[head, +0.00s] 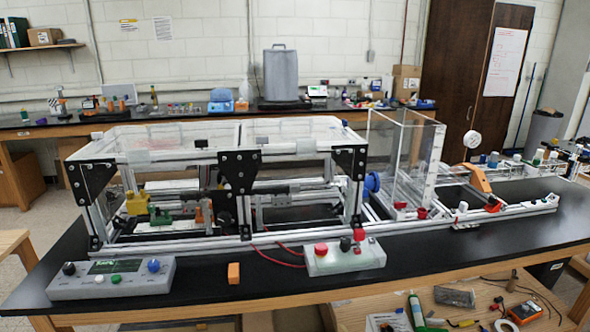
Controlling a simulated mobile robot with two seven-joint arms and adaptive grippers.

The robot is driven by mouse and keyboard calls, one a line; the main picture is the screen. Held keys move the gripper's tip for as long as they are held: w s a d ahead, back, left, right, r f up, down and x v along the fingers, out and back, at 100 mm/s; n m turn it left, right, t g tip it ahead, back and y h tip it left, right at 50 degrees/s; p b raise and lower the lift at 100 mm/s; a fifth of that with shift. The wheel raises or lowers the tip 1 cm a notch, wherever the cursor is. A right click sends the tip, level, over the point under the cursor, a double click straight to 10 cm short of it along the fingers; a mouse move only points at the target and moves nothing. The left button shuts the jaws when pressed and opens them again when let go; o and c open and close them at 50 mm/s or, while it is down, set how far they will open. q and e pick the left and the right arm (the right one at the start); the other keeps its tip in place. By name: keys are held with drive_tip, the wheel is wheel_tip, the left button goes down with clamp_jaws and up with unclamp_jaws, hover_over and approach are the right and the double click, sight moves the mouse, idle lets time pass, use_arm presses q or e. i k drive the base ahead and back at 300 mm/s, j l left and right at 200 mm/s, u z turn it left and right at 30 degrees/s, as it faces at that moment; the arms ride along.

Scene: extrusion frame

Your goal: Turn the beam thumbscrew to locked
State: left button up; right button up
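The extrusion frame (193,243) stands on the black bench, with silver rails, black corner plates and a clear top. Which part is the beam thumbscrew cannot be told for sure at this size. A blue round knob (372,182) sits at the frame's right end, beside the clear box. A white round disc (472,139) stands above the rails further right. No locked or unlocked marking is readable on either. Neither of my grippers shows in the head view.
A grey control box (110,279) with knobs and a screen sits front left. A clear box (402,150) stands right of the frame.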

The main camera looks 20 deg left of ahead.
sight(95, 135)
drive_tip(key=u, duration=1.7)
drive_tip(key=i, duration=0.85)
drive_tip(key=j, duration=0.1)
